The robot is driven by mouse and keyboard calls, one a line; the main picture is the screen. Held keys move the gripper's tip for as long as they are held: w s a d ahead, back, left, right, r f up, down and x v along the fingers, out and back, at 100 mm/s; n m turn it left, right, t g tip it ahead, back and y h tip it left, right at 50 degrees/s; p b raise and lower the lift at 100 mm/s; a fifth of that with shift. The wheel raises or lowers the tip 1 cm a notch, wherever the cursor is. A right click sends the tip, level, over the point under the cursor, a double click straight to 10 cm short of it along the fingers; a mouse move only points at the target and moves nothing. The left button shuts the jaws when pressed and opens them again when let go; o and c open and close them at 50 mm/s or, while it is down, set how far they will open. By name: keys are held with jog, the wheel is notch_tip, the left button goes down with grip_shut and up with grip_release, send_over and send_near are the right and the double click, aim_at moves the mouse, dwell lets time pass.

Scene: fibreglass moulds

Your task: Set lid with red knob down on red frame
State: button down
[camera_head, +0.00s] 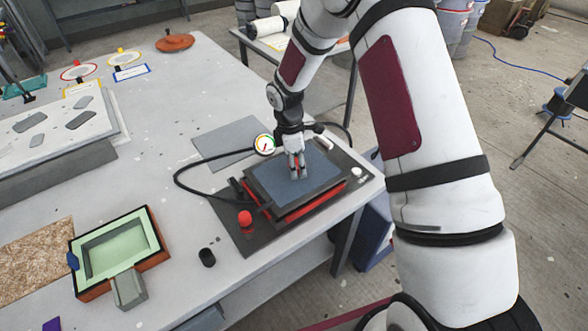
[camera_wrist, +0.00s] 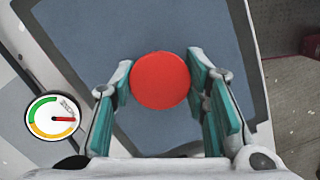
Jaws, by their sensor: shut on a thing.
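The lid (camera_head: 308,185) is a blue-grey panel with a dark border. It lies over the red frame (camera_head: 300,214), whose red edge shows below the lid's near side; I cannot tell whether they touch all round. The lid also fills much of the wrist view (camera_wrist: 180,32). Its round red knob (camera_wrist: 160,82) sits between my fingers. My gripper (camera_head: 297,170) points down at the lid's middle and is shut on the knob, with one green finger pad on each side.
A dark base (camera_head: 230,237) under the frame carries a red ball (camera_head: 245,218). A round gauge (camera_head: 265,144) with a black hose stands behind left. The table's right edge is close.

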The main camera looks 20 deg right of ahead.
jog(key=shift+w+a, duration=0.15)
jog(key=shift+w, duration=0.45)
jog(key=shift+w+f+p, duration=0.1)
jog(key=shift+f+p, duration=0.4)
jog(key=shift+f, duration=1.3)
jog(key=c, duration=0.9)
grip_release()
jog(key=shift+f, duration=0.1)
jog(key=shift+c, duration=0.2)
